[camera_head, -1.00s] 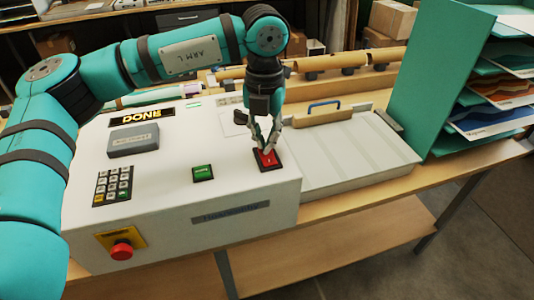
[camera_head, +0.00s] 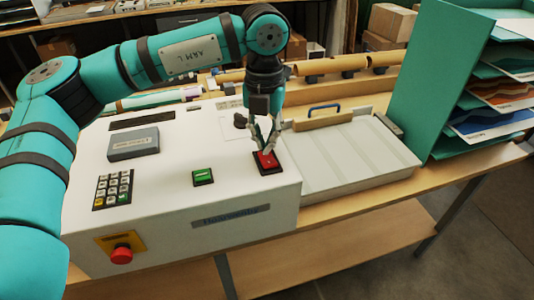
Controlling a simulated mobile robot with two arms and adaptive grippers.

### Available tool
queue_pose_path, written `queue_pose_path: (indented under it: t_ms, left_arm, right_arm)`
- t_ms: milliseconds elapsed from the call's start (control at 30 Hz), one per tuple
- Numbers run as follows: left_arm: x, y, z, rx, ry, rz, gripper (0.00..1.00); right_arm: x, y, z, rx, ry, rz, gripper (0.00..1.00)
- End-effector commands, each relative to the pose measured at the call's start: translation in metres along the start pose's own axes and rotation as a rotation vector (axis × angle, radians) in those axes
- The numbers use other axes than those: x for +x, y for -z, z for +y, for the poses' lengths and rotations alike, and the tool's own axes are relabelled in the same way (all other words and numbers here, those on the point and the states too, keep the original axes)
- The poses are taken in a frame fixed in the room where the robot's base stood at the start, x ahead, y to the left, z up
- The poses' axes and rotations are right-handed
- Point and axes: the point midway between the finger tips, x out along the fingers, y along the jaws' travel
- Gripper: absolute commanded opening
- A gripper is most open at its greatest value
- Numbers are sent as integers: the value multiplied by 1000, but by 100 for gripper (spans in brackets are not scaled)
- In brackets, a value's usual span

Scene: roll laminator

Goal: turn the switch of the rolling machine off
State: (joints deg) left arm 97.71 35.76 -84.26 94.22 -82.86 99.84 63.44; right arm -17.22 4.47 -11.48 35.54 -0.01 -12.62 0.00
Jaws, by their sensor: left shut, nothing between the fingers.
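The rolling machine (camera_head: 225,215) is a white box with a sloped top panel on a wooden table. Its red rocker switch (camera_head: 267,162) sits in a black frame near the panel's right edge. My left gripper (camera_head: 268,148) points down at the switch, with its fingertips at the switch's far part and hiding some of it. The gripper is shut and empty; the fingertips look in contact with the switch or just above it. The display strip (camera_head: 142,120) at the panel's back is dark. My right gripper is out of view.
The panel also carries a green button (camera_head: 203,177), a keypad (camera_head: 114,189), a grey block (camera_head: 133,144) and a red emergency knob (camera_head: 122,253) on the front. A green paper rack (camera_head: 432,80) stands farther right.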

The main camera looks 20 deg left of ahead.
Motion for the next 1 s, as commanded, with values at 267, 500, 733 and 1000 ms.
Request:
queue_pose_path:
  t_ms: [267,500,733,1000]
  left_arm:
    - [-26,0,-1,1,2,-2,0]
    - [-45,0,-1,1,2,-2,0]
    - [-53,0,0,0,2,-1,0]
    - [-52,0,0,0,2,-2,0]
  right_arm:
    - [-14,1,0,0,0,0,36]
    - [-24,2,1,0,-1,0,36]
    - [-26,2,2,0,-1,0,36]
    - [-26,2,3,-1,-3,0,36]
